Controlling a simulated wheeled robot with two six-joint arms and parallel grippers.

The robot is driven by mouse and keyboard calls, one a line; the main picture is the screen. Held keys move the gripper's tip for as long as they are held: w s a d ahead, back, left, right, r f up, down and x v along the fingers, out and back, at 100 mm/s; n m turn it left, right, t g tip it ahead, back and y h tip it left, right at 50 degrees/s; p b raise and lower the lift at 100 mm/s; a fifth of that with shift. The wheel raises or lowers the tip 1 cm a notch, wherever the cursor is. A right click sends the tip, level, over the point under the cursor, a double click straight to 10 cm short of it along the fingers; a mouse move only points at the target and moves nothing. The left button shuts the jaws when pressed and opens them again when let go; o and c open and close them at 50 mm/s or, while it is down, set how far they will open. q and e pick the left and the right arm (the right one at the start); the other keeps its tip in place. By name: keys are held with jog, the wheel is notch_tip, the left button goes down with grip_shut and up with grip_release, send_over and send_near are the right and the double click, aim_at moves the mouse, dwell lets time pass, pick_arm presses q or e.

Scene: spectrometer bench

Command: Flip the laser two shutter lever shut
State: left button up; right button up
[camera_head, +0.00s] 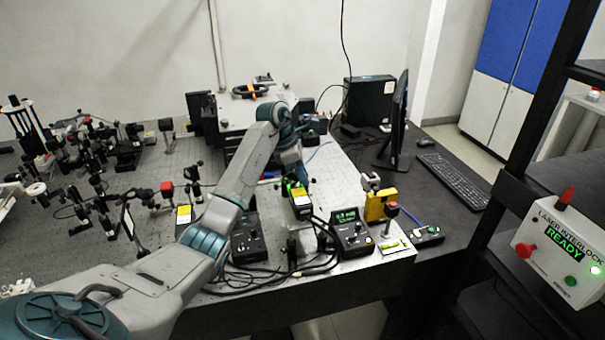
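My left arm reaches in from the lower left over the optical bench. Its wrist bends down, and the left gripper (294,182) is at a small black box with a yellow label (299,197) near the bench's front part. A green glow shows there. The fingers are small and dark, so I cannot tell whether they are open or touch the box. A shutter lever is too small to make out, and I cannot read which laser is number two. A black control box with a green display (352,232) stands just right of the labelled box. My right gripper is out of view.
Another control box (246,238) stands to the left, with cables in front. A yellow device (377,206) stands at the bench's right corner. Many optics mounts (95,175) crowd the left. A monitor (395,120) and keyboard (453,180) are right. The interlock panel (560,250) reads READY.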

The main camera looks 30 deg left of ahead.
pick_arm(q)
grip_shut()
jog(key=shift+f+b, duration=0.15)
jog(key=shift+b, duration=0.25)
jog(key=b, duration=0.1)
jog(key=t+h+b, duration=0.1)
jog(key=b, duration=0.1)
jog(key=shift+s+a+f, duration=0.15)
jog(key=shift+s+a, duration=0.2)
jog(key=shift+s+r+t+b, duration=0.1)
jog(key=shift+r+t+b, duration=0.15)
jog(key=shift+b, duration=0.4)
jog(key=shift+o, duration=1.8)
grip_release()
